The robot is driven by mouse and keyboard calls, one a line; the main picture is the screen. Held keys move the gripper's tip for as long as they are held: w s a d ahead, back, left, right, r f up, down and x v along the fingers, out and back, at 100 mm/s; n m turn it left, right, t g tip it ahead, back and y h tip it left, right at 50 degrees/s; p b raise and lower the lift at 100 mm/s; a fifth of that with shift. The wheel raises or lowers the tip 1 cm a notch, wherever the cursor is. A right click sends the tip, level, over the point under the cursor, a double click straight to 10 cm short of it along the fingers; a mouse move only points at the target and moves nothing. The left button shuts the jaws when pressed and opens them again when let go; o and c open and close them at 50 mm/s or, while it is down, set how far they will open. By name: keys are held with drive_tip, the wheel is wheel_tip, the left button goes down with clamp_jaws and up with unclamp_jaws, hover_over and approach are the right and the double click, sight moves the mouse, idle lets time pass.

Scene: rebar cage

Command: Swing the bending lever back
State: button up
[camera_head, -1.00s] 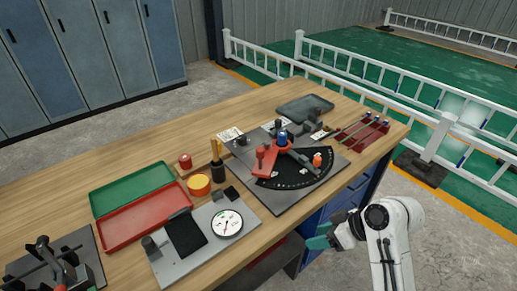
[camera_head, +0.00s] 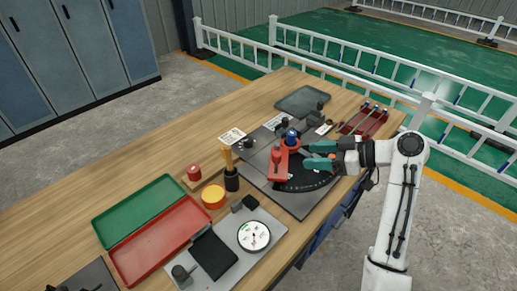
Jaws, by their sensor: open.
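The bender stands on a grey plate (camera_head: 258,180) on the workbench, with a black graduated arc (camera_head: 296,185). A blue-topped pivot (camera_head: 291,137) rises from it, and a red arm (camera_head: 277,166) with a red knob points toward the front left. A dark grey lever (camera_head: 306,153) runs from the pivot to the right, partly hidden by my gripper. Its orange knob, visible earlier, is hidden now. My gripper (camera_head: 306,156) is open, its two teal fingers above the arc on either side of the lever's line. I cannot tell whether they touch it.
A red rack with rods (camera_head: 350,121) and a grey tray (camera_head: 302,92) lie beyond the bender.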

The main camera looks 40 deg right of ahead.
sight(277, 153)
drive_tip(key=p+x, duration=0.1)
drive_tip(key=x, duration=1)
drive_tip(key=shift+w+a+r+p, duration=0.1)
drive_tip(key=shift+w+a+p, duration=0.05)
drive_tip(key=shift+w+p, duration=0.15)
drive_tip(key=shift+c, duration=0.2)
clamp_jaws()
